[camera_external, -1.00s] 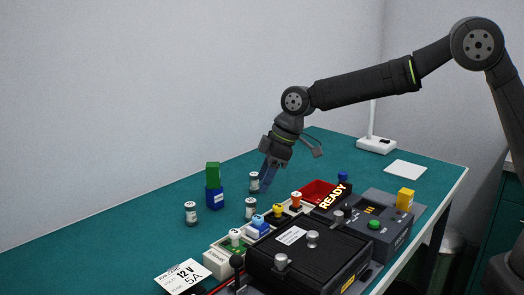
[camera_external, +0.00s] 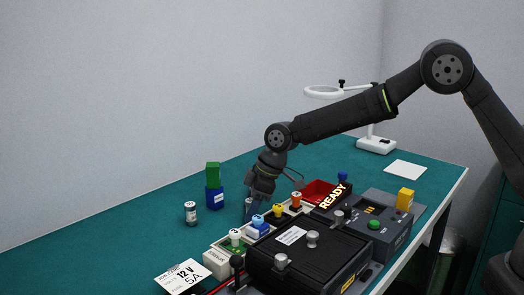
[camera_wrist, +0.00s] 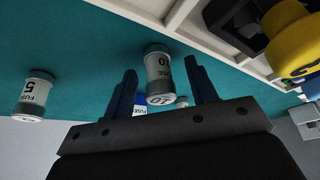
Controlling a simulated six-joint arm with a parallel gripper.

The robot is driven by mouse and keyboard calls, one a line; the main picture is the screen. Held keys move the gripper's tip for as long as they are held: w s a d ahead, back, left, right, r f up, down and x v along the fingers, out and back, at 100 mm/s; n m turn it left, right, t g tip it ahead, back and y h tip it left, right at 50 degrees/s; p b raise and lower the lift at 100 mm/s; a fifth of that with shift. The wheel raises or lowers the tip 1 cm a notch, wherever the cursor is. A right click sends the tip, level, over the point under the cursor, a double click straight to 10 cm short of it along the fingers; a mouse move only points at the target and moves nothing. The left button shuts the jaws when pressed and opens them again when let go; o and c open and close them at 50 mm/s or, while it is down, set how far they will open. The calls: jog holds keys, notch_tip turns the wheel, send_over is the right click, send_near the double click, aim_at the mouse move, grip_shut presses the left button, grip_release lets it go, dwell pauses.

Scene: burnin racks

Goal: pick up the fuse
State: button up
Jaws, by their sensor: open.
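Small fuses, white cylinders with dark grey ends, stand on the green bench. In the wrist view a fuse marked 10 (camera_wrist: 158,75) is between my gripper's (camera_wrist: 160,72) two open fingers, not visibly clamped. A fuse marked 5 (camera_wrist: 35,95) stands apart to the left, outside the fingers. In the external view my gripper (camera_external: 250,208) is low over the bench beside the tray, and hides most of the fuse there. One fuse (camera_external: 190,213) stands clear to the left.
A green block (camera_external: 212,172) is on a blue block (camera_external: 214,198) behind. A pale tray (camera_external: 216,262) with coloured plugs borders my gripper closely. A black unit (camera_external: 310,255), a red bin (camera_external: 320,191) and a card reading 12 V 5A (camera_external: 183,277) are nearby.

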jog(key=c, duration=1.1)
jog(key=shift+r, duration=0.1)
